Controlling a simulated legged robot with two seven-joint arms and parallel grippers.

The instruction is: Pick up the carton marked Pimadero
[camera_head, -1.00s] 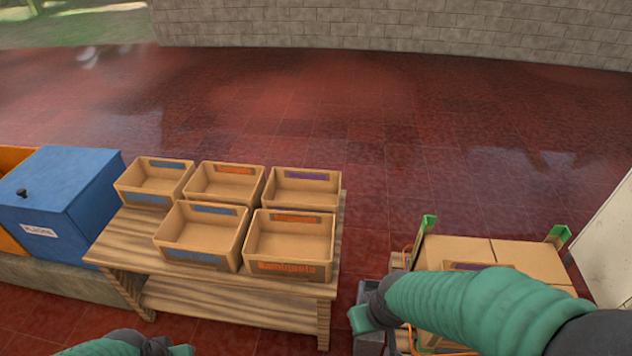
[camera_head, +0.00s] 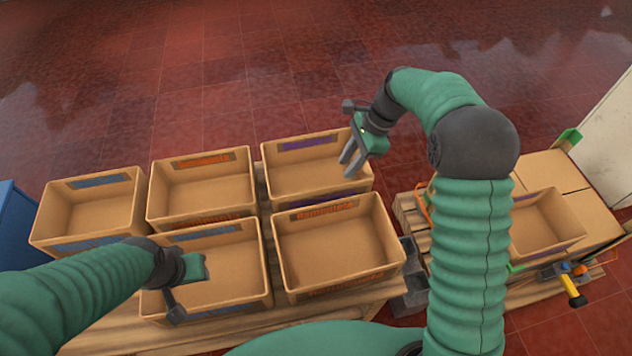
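Several open tan cartons stand in two rows on a wooden table; I cannot read Pimadero on any label. The back right carton (camera_head: 300,180) has a purple label. The back middle carton (camera_head: 205,190) and front right carton (camera_head: 335,250) have orange labels. The back left carton (camera_head: 90,212) and front left carton (camera_head: 225,268) have blue labels. My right gripper (camera_head: 350,160) is open, its fingers pointing down over the right end of the purple-labelled carton; touching cannot be told. My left gripper (camera_head: 186,290) is over the front left carton, its finger gap unclear.
The wooden table (camera_head: 110,338) bears the cartons closely spaced. At right, a pallet holds closed boxes (camera_head: 590,215) and another open carton (camera_head: 548,228), partly behind my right arm. A blue box (camera_head: 12,225) stands at the left edge. The red floor behind is clear.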

